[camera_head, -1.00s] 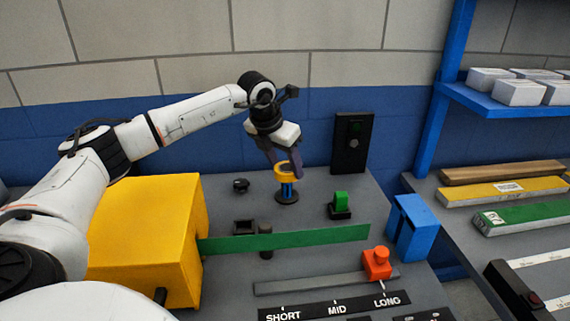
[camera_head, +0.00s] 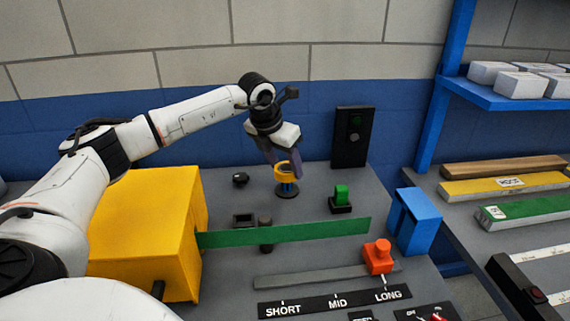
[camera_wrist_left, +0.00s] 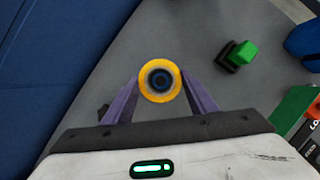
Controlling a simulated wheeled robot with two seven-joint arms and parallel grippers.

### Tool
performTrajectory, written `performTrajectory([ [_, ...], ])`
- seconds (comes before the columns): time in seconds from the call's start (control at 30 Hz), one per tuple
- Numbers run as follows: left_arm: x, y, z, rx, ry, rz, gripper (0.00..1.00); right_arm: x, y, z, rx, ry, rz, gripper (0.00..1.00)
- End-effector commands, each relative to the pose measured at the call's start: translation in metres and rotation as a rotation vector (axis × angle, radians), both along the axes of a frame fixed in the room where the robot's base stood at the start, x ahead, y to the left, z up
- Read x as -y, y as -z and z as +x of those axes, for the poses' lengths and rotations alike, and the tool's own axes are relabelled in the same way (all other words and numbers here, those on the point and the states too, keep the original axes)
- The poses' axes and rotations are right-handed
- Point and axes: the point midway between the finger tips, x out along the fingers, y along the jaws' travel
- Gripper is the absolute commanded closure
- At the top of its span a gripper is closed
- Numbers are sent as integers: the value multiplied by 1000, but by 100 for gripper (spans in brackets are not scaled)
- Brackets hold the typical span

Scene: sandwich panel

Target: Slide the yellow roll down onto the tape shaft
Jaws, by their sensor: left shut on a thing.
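The yellow roll (camera_head: 284,169) is a short ring near the back of the grey panel. My left gripper (camera_head: 284,162) comes down on it from above and is shut on it. In the left wrist view the roll (camera_wrist_left: 160,66) sits between the two purple fingers (camera_wrist_left: 160,88), with a dark blue round core inside its hole. The tape shaft (camera_head: 287,187) is blue, on a dark round base; a short length shows below the roll. The roll is around the shaft, a little above the base. My right gripper is not in view.
A green switch (camera_head: 341,196) stands right of the shaft, and a small black knob (camera_head: 240,180) left of it. A green strip (camera_head: 300,232) runs from a yellow box (camera_head: 145,235) across the panel's front. A black box (camera_head: 351,137) stands at the back wall.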

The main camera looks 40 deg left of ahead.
Motion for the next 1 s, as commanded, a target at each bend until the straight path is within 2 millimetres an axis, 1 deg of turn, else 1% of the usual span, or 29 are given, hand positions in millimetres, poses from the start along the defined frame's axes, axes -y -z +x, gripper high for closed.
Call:
performTrajectory([
  [0.13,0,0,0,1,0,0,72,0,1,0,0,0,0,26],
  [0.27,0,5,0,0,0,0,72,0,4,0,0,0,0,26],
  [1.0,0,41,0,1,0,-1,72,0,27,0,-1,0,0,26],
])
